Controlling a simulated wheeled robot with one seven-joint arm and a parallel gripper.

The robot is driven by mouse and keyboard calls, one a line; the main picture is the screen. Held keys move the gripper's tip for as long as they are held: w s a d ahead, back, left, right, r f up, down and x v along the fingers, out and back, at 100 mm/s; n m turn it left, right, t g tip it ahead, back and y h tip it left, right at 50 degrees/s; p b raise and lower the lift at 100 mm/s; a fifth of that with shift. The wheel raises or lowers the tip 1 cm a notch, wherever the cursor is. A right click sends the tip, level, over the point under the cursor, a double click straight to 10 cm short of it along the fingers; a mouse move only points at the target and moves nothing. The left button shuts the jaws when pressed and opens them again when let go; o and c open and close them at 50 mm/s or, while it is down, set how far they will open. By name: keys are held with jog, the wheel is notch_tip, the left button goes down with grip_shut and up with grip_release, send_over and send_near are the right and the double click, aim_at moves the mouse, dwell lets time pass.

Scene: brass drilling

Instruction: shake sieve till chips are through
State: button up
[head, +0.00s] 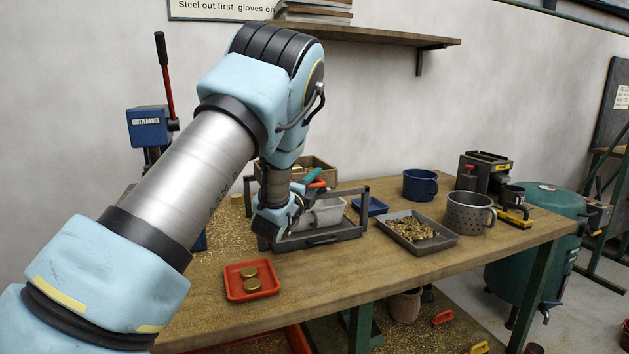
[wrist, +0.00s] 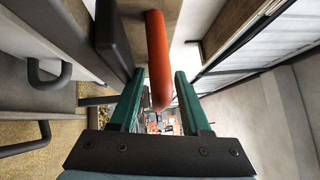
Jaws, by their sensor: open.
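My gripper (wrist: 159,76) is open in the wrist view, with one green finger on each side of an orange handle (wrist: 158,50). The handle lies between the fingers, and the jaws are not closed on it. In the head view the orange handle (head: 317,184) shows small beside the teal fingers, partly hidden by my wrist. It appears to belong to the pale grey box (head: 328,212) in a dark metal frame (head: 345,234) on the bench, probably the sieve. Its mesh and any chips in it are hidden. A grey tray (head: 447,240) to the right holds brass-coloured chips (head: 411,229).
A red tray (head: 236,293) with two brass discs stands at the front. A blue mug (head: 419,185), a perforated grey mug (head: 466,214) and a dark machine (head: 483,175) stand to the right. A wooden box (head: 325,170) is behind the frame. Bench front right is clear.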

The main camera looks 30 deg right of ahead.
grip_shut()
jog(key=shift+r, duration=0.1)
